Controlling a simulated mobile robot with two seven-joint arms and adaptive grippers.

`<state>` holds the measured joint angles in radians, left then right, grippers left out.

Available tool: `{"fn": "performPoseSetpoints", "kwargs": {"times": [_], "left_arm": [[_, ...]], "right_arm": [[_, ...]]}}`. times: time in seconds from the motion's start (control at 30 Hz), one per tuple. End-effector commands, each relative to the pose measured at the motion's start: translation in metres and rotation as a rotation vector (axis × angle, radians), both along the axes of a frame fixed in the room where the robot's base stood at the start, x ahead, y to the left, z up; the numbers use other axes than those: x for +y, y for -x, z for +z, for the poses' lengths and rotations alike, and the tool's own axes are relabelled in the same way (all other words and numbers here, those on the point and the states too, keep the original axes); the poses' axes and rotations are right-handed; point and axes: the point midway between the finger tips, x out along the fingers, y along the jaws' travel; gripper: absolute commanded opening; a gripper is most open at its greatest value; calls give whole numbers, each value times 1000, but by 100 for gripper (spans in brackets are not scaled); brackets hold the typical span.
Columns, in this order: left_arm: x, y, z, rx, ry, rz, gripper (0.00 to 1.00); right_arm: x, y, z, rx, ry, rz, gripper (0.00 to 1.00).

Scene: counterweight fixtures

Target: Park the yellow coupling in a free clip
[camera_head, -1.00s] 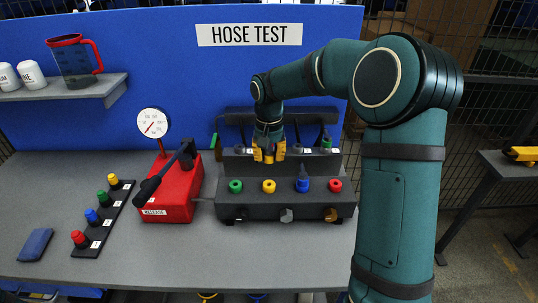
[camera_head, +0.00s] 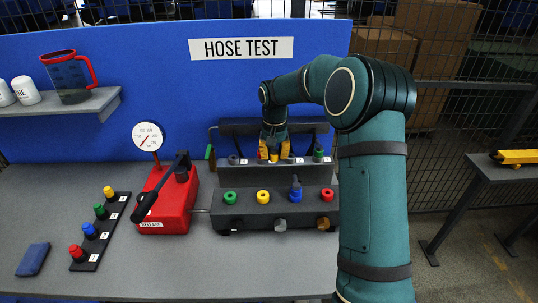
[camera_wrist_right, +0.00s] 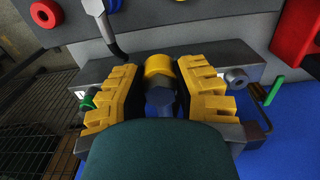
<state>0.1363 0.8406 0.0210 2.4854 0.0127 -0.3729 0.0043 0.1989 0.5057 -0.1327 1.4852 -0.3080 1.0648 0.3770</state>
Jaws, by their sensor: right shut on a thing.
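My right gripper (camera_head: 273,155) is over the upper ledge of the dark fixture, fingers pointing down. It is shut on the yellow coupling (camera_wrist_right: 158,69), whose yellow ring and grey body show between the yellow finger pads in the wrist view. The clip ledge (camera_head: 247,171) carries a green coupling (camera_head: 318,153) at right and a grey piece (camera_head: 233,159) at left. They flank the gripper in the wrist view. I cannot tell whether the yellow coupling touches a clip; the fingers hide that spot. My left gripper is out of view.
The fixture's front has green (camera_head: 230,198), yellow (camera_head: 262,197) and red (camera_head: 327,195) ports, plus a blue coupling (camera_head: 296,187) standing up. A red pump (camera_head: 170,205) with a gauge (camera_head: 148,136) and black lever stands left. A strip of coloured caps (camera_head: 97,236) lies farther left.

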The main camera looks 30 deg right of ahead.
Motion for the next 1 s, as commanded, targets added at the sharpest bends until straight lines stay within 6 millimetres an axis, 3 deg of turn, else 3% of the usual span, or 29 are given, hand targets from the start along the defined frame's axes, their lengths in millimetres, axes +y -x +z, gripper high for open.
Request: {"fn": "performPoseSetpoints", "kwargs": {"times": [1.0], "left_arm": [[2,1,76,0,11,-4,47]], "right_arm": [[-99,-51,2,1,1,-2,0]]}}
